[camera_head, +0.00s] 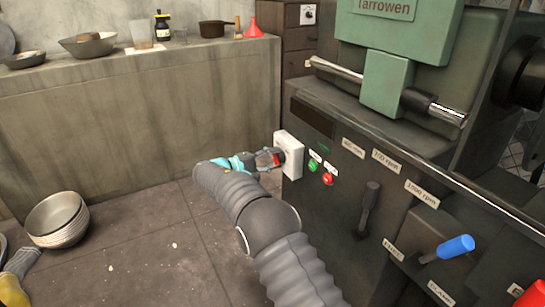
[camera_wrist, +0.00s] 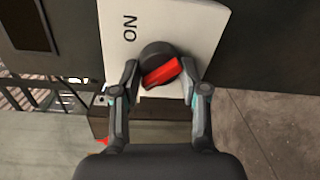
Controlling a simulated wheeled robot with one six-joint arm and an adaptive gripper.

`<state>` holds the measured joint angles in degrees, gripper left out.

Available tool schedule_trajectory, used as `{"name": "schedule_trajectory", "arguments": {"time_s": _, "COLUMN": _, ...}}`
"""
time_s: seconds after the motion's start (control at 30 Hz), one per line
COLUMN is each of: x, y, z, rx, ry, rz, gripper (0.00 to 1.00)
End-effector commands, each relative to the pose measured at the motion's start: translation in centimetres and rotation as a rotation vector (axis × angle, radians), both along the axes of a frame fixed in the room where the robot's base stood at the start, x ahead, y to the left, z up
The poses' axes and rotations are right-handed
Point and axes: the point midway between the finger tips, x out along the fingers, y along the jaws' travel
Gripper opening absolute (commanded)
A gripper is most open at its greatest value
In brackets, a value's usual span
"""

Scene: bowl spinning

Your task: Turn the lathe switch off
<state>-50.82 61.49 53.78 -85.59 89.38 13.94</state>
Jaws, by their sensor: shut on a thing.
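The lathe switch is a white box (camera_head: 289,153) on the left side of the green and dark grey lathe (camera_head: 385,83). In the wrist view its white plate (camera_wrist: 192,32) bears the word ON, and a round black knob (camera_wrist: 156,50) with a red handle (camera_wrist: 162,73) sits on it. The red handle is tilted, not in line with the plate's edges. My gripper (camera_wrist: 162,82) has a finger on each side of the knob and is shut on it. In the head view my gripper (camera_head: 272,160) reaches the box from the left, and the knob is mostly hidden.
Green (camera_head: 313,166) and red (camera_head: 327,179) buttons, a black lever (camera_head: 368,210) and a blue-handled lever (camera_head: 455,247) are on the lathe front. A counter (camera_head: 130,120) with bowls stands behind. Stacked bowls (camera_head: 58,218) sit on the floor at left. The floor between is mostly clear.

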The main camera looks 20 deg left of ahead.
Motion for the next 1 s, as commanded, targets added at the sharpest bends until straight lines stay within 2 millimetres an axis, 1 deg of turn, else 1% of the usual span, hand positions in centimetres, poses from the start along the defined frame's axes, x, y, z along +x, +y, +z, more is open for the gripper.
{"name": "schedule_trajectory", "arguments": {"time_s": 0.03, "x": 0.15, "y": 0.03, "z": 0.28, "rx": -0.003, "ry": 0.001, "rz": 0.004, "gripper": 0.09}}
{"name": "schedule_trajectory", "arguments": {"time_s": 0.47, "x": 0.13, "y": 0.03, "z": 0.25, "rx": -0.009, "ry": 0.004, "rz": 0.003, "gripper": 0.09}}
{"name": "schedule_trajectory", "arguments": {"time_s": 0.5, "x": 0.13, "y": 0.03, "z": 0.26, "rx": -0.009, "ry": 0.004, "rz": 0.003, "gripper": 0.49}}
{"name": "schedule_trajectory", "arguments": {"time_s": 0.57, "x": 0.11, "y": 0.01, "z": 0.24, "rx": -0.010, "ry": 0.005, "rz": 0.002, "gripper": 0.64}}
{"name": "schedule_trajectory", "arguments": {"time_s": 0.6, "x": 0.09, "y": 0.02, "z": 0.23, "rx": -0.009, "ry": 0.006, "rz": 0.002, "gripper": 0.69}}
{"name": "schedule_trajectory", "arguments": {"time_s": 0.87, "x": 0.01, "y": 0.06, "z": 0.09, "rx": -0.010, "ry": 0.007, "rz": 0.001, "gripper": 0.69}}
{"name": "schedule_trajectory", "arguments": {"time_s": 1.0, "x": -0.48, "y": 0.51, "z": 0.12, "rx": -0.010, "ry": 0.007, "rz": 0.002, "gripper": 0.69}}
